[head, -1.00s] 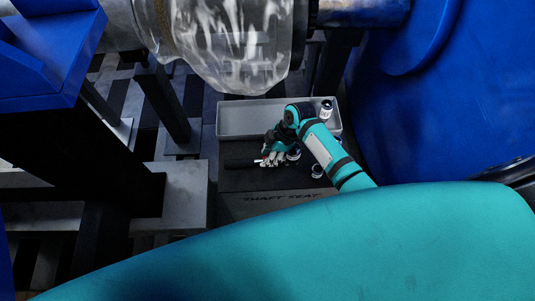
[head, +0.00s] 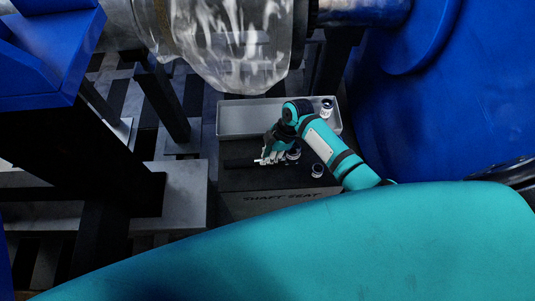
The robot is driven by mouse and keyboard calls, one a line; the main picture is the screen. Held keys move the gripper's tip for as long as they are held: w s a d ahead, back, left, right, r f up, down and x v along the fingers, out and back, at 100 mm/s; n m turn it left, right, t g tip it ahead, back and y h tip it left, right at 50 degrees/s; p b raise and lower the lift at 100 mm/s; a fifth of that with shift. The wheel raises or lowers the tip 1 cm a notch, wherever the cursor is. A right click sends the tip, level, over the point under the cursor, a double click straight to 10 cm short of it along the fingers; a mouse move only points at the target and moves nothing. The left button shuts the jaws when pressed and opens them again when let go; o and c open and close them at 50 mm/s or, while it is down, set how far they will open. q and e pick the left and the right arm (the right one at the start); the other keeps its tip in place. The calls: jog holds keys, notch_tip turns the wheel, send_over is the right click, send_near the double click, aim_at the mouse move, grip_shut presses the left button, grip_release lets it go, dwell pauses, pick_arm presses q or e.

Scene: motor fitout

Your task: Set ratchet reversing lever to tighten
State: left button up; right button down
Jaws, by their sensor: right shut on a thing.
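My right gripper (head: 268,158) is low over the dark top of the box marked "SHAFT SEAT" (head: 280,197). It is shut on the ratchet, which is mostly hidden by the fingers and hard to make out against the dark surface. A dark handle (head: 238,162) shows faintly to the left of the fingers. The reversing lever is too small to see, so its setting cannot be told. My left gripper is not in view.
A small socket-like part (head: 293,154) stands right beside the gripper. Another one (head: 317,171) stands further right, and a third (head: 327,106) is in the grey tray (head: 240,118) behind. Blue machine housings and dark posts flank the box.

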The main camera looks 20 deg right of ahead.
jog(key=shift+s+d+f+n+g+b, duration=0.1)
jog(key=shift+n+g+b, duration=0.35)
jog(key=shift+n, duration=0.75)
jog(key=shift+s+n+g, duration=0.15)
jog(key=shift+n+g, duration=0.1)
jog(key=shift+n, duration=0.15)
jog(key=c, duration=1.4)
grip_release()
jog(key=v, duration=1.2)
